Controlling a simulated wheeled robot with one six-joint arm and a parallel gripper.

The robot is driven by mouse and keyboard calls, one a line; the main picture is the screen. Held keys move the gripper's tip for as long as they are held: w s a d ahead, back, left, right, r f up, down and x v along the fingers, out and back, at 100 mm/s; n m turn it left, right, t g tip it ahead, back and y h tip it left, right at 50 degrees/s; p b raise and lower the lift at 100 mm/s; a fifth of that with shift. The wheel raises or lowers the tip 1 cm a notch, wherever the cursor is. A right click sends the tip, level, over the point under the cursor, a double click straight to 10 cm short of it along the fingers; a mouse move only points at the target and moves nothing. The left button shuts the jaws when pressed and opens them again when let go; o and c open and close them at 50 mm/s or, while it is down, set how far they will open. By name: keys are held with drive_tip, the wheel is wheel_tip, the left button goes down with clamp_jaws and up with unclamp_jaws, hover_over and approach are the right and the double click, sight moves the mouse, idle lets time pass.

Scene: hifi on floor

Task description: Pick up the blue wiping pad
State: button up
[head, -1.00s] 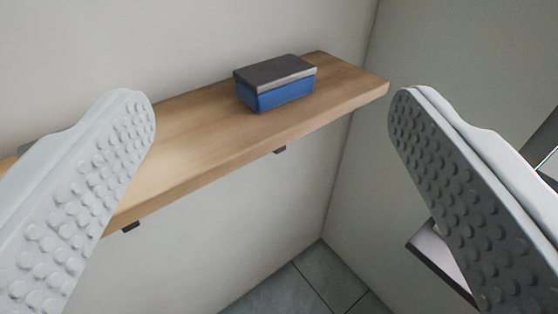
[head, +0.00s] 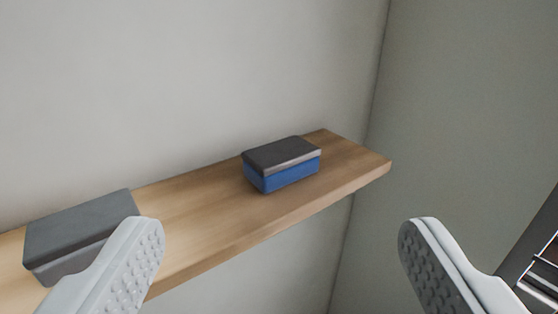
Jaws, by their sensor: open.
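The wiping pad (head: 284,176) is a small block with a blue lower part and a dark grey top layer. It lies flat on a wooden wall shelf (head: 205,228), toward the shelf's right end. My gripper (head: 280,255) is open and empty, with one pale grey studded finger at the lower left and one at the lower right. The pad appears between and above the two fingertips in the picture, farther off, and nothing touches it.
A grey block (head: 75,235) sits on the shelf at the left, partly hidden by my left finger. The wall (head: 180,80) rises behind the shelf, and a side wall (head: 460,110) stands close to its right end. A dark framed object (head: 540,255) shows at the right edge.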

drive_tip(key=w+r+n+g, duration=0.3)
drive_tip(key=w+n, duration=0.2)
drive_tip(key=w, duration=0.2)
wheel_tip(320, 180, up, 4)
drive_tip(key=f+n+g, duration=0.1)
drive_tip(key=n+g, duration=1.3)
drive_tip(key=n, duration=0.6)
hover_over(282, 149)
drive_tip(key=f, duration=1)
drive_tip(key=shift+w+a+f, duration=0.1)
drive_tip(key=shift+a+f, duration=0.1)
drive_tip(key=shift+f, duration=0.15)
drive_tip(key=shift+d+f, duration=0.15)
drive_tip(key=shift+f, duration=2.6)
drive_tip(key=shift+c, duration=0.2)
drive_tip(key=c, duration=1.1)
drive_tip(key=shift+r, duration=0.1)
